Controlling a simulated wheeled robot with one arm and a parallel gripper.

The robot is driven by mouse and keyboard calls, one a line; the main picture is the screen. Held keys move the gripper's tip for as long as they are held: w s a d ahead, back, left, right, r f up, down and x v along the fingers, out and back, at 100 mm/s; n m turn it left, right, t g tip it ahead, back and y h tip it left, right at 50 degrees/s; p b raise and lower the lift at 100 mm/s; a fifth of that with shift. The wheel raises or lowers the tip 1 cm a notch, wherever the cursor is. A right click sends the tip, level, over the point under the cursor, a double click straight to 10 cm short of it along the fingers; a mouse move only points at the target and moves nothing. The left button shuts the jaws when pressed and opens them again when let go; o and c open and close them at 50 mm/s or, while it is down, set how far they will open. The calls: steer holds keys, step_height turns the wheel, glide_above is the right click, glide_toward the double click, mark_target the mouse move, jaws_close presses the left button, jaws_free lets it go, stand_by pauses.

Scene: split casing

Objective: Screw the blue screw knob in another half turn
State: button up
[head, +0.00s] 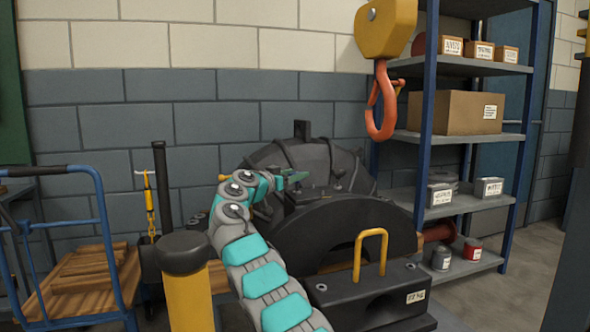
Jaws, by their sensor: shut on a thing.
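The dark split casing (350,228) stands in the middle, with a rounded upper part behind a lower front half. My gripper (301,177), at the end of my teal and grey arm, reaches over the casing's upper left and is small in this view. It is shut at the joint area near the top of the casing. The blue screw knob cannot be made out separately; it is at the jaws, largely hidden by them. How far it is screwed in cannot be seen.
A yellow crane hook block (385,30) with an orange hook (382,105) hangs right of the casing. A dark block with a yellow handle (370,250) stands in front. A yellow post (188,285) and a blue cart (105,240) are left, a shelf (470,140) right.

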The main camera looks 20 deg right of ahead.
steer(key=shift+w+a+f+m+g+h+p, duration=0.15)
steer(key=shift+w+a+m+g+h+p, duration=0.3)
steer(key=shift+p, duration=0.9)
steer(key=shift+s+g, duration=0.15)
steer(key=shift+g, duration=0.1)
steer(key=shift+f+m+g+p, duration=0.3)
steer(key=shift+g+p, duration=0.1)
steer(key=shift+p, duration=0.45)
steer(key=shift+s+d+f+h, duration=0.1)
steer(key=shift+s+f+h, duration=0.05)
steer(key=shift+f+h, duration=0.1)
steer(key=shift+r, duration=0.1)
steer(key=o, duration=1.4)
steer(key=shift+d+r+g, duration=0.1)
steer(key=shift+r+g, duration=0.1)
steer(key=shift+g, duration=0.1)
steer(key=shift+s, duration=0.1)
